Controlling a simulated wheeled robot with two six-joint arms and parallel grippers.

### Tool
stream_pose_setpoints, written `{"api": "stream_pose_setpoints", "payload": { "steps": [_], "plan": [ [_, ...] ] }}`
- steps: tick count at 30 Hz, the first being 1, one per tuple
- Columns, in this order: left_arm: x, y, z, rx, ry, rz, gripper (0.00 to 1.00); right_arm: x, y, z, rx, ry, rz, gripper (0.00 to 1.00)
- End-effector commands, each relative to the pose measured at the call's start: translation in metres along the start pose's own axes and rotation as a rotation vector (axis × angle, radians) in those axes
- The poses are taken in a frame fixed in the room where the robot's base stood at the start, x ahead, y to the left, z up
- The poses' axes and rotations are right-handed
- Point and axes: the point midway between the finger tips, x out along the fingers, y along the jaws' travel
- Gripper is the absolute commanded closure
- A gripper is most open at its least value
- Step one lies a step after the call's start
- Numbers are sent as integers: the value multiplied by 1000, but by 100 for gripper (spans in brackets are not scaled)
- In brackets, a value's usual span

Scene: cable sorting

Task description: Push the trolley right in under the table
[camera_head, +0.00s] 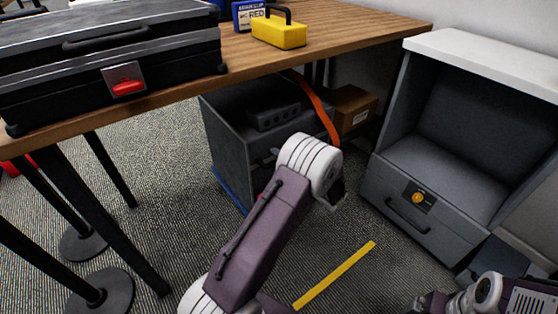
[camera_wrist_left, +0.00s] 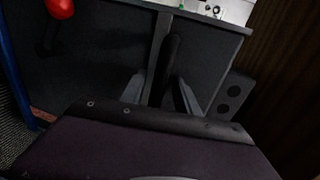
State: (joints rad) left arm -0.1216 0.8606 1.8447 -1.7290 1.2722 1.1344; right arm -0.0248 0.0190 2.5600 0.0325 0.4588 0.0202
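In the left wrist view, the fingers of my left gripper (camera_wrist_left: 162,94) are apart, one on each side of a dark upright bar (camera_wrist_left: 171,62) on a grey panel. I cannot tell whether they touch it. Only part of my right arm shows at bottom right; its fingers are not clear.
A yellow strip (camera_head: 335,274) lies on the carpet. A grey cabinet (camera_head: 420,190) stands to the right, with a cardboard box (camera_head: 352,108) behind. A black case (camera_head: 110,65) and a yellow block (camera_head: 279,33) are on the table.

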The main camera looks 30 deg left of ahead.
Motion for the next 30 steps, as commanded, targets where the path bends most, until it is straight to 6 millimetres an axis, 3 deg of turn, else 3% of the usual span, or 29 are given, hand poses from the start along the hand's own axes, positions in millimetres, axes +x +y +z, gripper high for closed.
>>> {"api": "stream_pose_setpoints", "payload": {
  "steps": [8, 15, 21, 30],
  "plan": [
    [-7, 0, -1, 2, 4, 3, 63, -4, 0, 0, 0, 0, 0, 6],
    [-58, -4, -1, 5, 6, 2, 63, -29, 0, -3, 0, 0, 0, 6],
    [-87, -2, 0, 2, 2, 1, 63, -38, -1, -4, 0, 0, 0, 6],
    [-91, 1, 0, 1, 0, 1, 63, -37, -1, -4, 0, 0, 0, 6]
  ]
}}
